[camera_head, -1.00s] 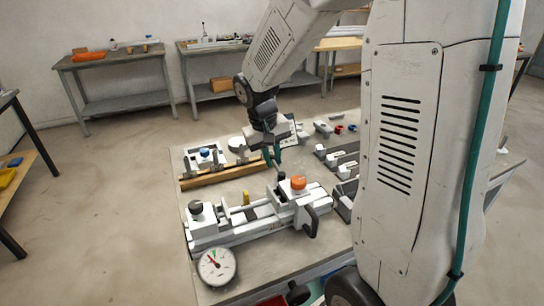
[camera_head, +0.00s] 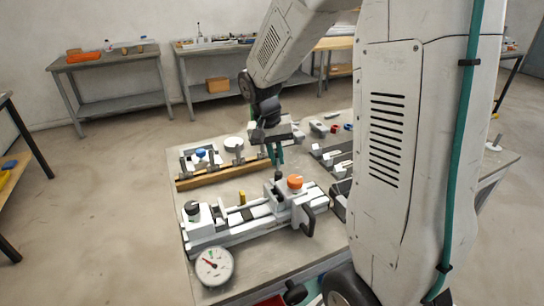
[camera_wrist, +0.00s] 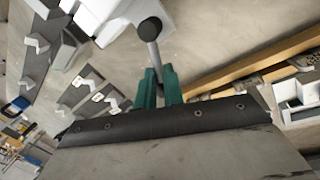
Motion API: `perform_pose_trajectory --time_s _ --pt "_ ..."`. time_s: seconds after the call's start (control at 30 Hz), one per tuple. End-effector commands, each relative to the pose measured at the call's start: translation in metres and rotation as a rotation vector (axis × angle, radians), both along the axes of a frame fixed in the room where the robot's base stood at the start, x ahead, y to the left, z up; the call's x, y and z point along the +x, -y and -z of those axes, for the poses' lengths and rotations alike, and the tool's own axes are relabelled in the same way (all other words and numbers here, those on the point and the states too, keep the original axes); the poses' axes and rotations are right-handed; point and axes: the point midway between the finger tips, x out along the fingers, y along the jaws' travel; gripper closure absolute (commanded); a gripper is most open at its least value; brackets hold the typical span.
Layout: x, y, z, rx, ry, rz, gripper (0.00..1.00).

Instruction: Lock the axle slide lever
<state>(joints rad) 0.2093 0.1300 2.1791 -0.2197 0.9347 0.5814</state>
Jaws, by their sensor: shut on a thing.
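The axle slide fixture (camera_head: 235,231) is a long white and grey unit at the front of the bench. It has an orange knob (camera_head: 295,182) and a black handle (camera_head: 308,222) at its right end. My gripper (camera_head: 277,158), with green fingers, is behind the orange knob and above the bench. In the wrist view the fingers (camera_wrist: 158,84) are shut on a grey lever rod (camera_wrist: 153,54) with a round black end (camera_wrist: 150,29). Its black end also shows in the head view (camera_head: 278,176). The rod's foot is hidden between the fingers.
A round dial gauge (camera_head: 214,267) stands at the front left. A wooden bar (camera_head: 222,177) with clamps lies behind the fixture. Dark and white blocks (camera_head: 335,155) stand to the right. My arm column hides part of the bench's right side.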

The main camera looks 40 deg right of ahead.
Motion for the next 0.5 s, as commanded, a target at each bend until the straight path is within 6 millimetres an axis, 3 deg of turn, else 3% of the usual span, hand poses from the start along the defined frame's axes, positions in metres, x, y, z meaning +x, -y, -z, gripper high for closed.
perform_pose_trajectory --time_s 0.5 --pt "-0.013 0.021 -0.004 -0.003 0.021 0.495 1.00"
